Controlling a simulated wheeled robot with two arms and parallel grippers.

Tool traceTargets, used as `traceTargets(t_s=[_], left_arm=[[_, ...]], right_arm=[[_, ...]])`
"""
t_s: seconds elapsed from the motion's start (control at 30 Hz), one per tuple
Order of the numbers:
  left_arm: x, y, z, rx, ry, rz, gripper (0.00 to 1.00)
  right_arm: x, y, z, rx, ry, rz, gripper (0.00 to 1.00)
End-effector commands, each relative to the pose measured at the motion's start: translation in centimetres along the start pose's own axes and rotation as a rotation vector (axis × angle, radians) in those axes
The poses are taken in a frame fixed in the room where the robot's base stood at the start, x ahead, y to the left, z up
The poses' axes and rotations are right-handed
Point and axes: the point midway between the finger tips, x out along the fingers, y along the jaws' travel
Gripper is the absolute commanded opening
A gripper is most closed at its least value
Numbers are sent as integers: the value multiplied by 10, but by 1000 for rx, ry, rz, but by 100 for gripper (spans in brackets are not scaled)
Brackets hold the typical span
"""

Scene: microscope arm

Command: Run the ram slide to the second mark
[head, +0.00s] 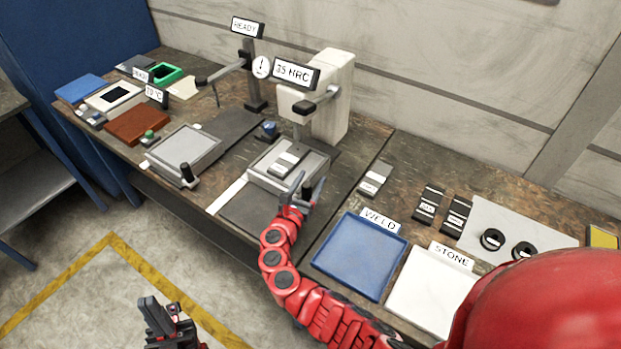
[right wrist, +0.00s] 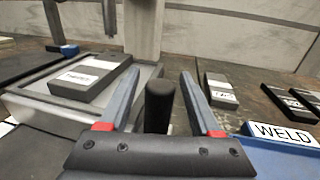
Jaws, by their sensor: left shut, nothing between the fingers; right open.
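A grey slide tray (head: 258,178) sits under the white press (head: 330,110) and its hanging ram. A dark labelled block (head: 288,160) lies on it; this block (right wrist: 90,78) also shows in the right wrist view. A black upright knob (right wrist: 160,108) at its near right corner stands between the fingers of my right gripper (right wrist: 158,100). That gripper (head: 302,192) is open, its fingers on either side of the knob; contact cannot be told. My left gripper (head: 160,312) is shut and empty, low over the floor. No mark is clearly readable; a white strip (head: 227,195) lies left of the tray.
Another grey tray (head: 184,148) with a black knob stands left, by a post with a READY sign (head: 247,27). A blue WELD tray (head: 359,256) and white STONE tray (head: 433,290) lie right. A small labelled block (head: 375,179) stands right of the slide.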

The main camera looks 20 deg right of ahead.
Motion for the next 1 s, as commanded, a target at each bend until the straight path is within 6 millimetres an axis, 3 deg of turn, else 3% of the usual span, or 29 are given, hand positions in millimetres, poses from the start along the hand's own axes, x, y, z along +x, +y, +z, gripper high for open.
traceTargets(t_s=[0.37, 0.7, 1.0], left_arm=[[1, 0, 0, 0, 0, 0, 0], [1, 0, 0, 0, 0, 0, 0], [1, 0, 0, 0, 0, 0, 0]], right_arm=[[5, 1, 0, 2, 1, 2, 64], [5, 1, 0, 1, 1, 2, 3], [5, 1, 0, 1, 1, 2, 0]])
